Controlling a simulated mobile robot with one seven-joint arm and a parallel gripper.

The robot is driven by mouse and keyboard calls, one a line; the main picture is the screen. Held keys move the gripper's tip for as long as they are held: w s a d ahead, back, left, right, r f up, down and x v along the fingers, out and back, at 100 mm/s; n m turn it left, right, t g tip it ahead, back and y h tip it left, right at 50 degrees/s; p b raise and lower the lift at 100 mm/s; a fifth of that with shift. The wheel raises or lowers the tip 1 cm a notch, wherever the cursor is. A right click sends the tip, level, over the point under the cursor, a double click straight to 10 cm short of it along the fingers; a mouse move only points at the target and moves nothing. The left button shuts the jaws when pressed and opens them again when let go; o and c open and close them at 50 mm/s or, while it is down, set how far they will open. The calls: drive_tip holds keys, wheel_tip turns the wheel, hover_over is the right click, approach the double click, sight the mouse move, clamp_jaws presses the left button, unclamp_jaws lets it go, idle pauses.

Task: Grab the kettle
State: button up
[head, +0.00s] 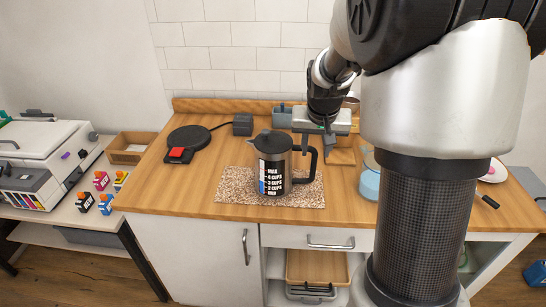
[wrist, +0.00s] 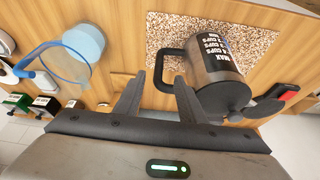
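The kettle (head: 272,168) is a dark grey jug with a black lid, a black handle and cup markings. It stands upright on a speckled mat (head: 230,188) on the wooden counter. Its handle points right in the head view, toward my gripper (head: 318,142). In the wrist view the kettle (wrist: 216,75) is at upper right, with its handle near the fingertips. My gripper (wrist: 160,80) is open, one finger on each side of the handle's outer bend. I cannot tell whether either finger touches it.
A black round base (head: 188,140) with a red switch sits left of the kettle, its cord running to a dark box (head: 242,125). A light-blue cylinder (head: 369,187) stands at right. The tiled wall (head: 240,50) closes the back; the counter's front left is clear.

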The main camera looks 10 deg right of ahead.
sight(313, 165)
drive_tip(key=x, duration=1.1)
drive_tip(key=shift+w+d, duration=0.1)
drive_tip(key=shift+d, duration=0.05)
clamp_jaws()
idle(0.8)
drive_tip(key=shift+w+r, duration=0.1)
drive_tip(key=shift+r, duration=0.1)
